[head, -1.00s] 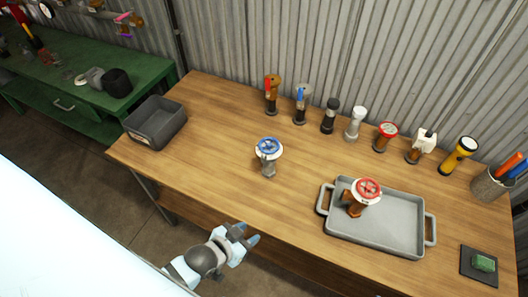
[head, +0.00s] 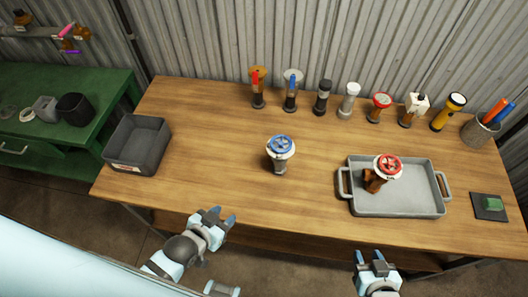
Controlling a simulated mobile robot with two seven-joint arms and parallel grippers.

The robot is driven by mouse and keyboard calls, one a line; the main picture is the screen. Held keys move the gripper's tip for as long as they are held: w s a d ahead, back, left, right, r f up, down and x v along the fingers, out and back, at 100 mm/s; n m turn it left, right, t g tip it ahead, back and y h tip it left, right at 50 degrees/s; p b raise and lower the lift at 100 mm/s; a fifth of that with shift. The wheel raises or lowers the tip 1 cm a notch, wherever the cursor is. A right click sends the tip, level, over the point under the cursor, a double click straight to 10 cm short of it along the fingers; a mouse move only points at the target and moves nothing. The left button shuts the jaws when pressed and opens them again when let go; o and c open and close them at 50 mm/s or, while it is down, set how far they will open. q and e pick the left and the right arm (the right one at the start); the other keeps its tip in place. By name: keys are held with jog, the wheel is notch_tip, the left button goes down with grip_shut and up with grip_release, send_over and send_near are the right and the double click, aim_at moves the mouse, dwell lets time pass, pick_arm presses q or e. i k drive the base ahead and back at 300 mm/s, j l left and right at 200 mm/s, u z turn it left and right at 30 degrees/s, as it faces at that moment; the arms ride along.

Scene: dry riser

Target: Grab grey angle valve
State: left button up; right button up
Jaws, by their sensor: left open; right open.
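A valve with a blue handwheel and a grey body, the grey angle valve (head: 280,165), stands upright alone near the middle of the wooden table. A brown valve with a red handwheel (head: 376,178) stands in the grey tray (head: 416,207) to the right. My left gripper (head: 221,218) is open and empty at the table's front edge, lower left of the grey valve and apart from it. My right gripper (head: 370,258) is open and empty in front of the table, below the tray.
Several fittings and torches, including a black one (head: 322,98), line the back by the corrugated wall. A grey bin (head: 138,145) stands at the left end. The wood around the grey valve is clear.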

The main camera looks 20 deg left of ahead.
aim_at(278, 168)
jog(key=j, duration=1.9)
